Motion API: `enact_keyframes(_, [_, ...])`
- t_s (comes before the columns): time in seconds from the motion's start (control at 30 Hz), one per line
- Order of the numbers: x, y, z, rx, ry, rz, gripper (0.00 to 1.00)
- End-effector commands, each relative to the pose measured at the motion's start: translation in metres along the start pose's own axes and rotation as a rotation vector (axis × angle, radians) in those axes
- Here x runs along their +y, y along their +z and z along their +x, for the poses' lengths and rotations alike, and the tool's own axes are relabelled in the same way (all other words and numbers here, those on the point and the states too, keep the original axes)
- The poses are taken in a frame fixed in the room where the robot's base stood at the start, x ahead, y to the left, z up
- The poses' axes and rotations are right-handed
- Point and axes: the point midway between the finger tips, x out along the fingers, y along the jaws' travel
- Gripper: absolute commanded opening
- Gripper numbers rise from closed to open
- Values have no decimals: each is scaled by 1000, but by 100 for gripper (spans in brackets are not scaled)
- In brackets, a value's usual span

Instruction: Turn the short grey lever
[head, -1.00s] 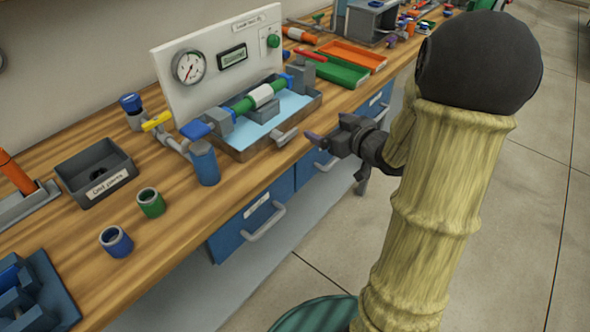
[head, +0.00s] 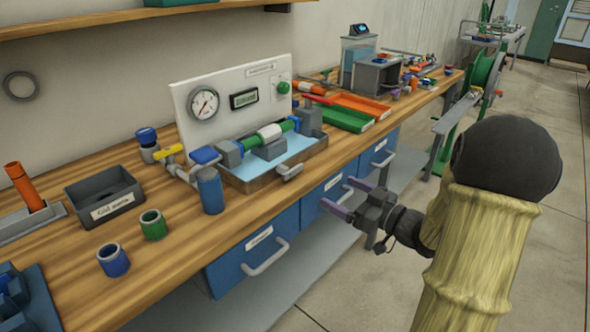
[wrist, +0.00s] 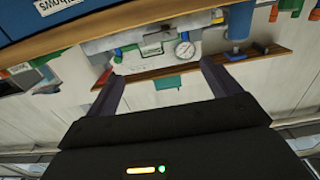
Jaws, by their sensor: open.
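A short grey lever (head: 289,171) sits at the front edge of the shallow tray (head: 240,184) of the test rig, below the green pipe (head: 247,143). My gripper (head: 338,194) is open and empty, its two purple-grey fingers spread apart. It is in front of the bench, to the right of and lower than the lever in the head view, and apart from it. In the wrist view, the open fingers (wrist: 160,70) point toward the rig, which appears upside down. I cannot clearly pick out the lever there.
The white panel (head: 270,75) with a gauge (head: 204,103) stands behind the tray. A blue cylinder (head: 210,191) and yellow-handled valve (head: 168,152) are to its left. Green and orange trays (head: 362,105) lie to its right. Blue drawers (head: 247,263) with protruding handles are below the bench top.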

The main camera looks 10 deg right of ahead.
Motion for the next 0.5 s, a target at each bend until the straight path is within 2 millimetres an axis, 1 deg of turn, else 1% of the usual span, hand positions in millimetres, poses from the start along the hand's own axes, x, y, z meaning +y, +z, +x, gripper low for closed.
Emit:
enact_keyframes(0.1, [-2, 1, 20, 1, -7, 0, 89])
enact_keyframes(0.37, [3, 1, 61, 1, 6, -2, 89])
enact_keyframes(0.5, [4, 1, 85, 1, 8, 0, 89])
